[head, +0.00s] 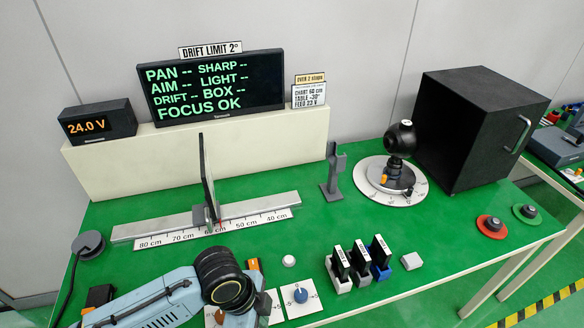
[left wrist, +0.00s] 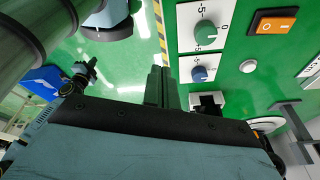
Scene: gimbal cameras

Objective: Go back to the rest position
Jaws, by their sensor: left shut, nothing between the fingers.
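My left arm (head: 165,297) comes in from the lower left in the head view, bent over the front edge of the green table; its gripper is hidden there. In the left wrist view the left gripper (left wrist: 162,88) shows as two dark fingers, shut and empty, beside the knob panels. My right gripper is in neither view. A black camera on a gimbal (head: 400,140) stands on a round white plate (head: 366,180). The monitor (head: 212,88) reads FOCUS OK, with dashes for the other lines.
A chart plate (head: 209,178) stands upright on the scaled rail (head: 270,203). A black box (head: 470,130) is at the back right. Several small upright black modules (head: 360,262), a blue knob (head: 300,295) and red (head: 491,226) and green (head: 528,212) buttons line the front.

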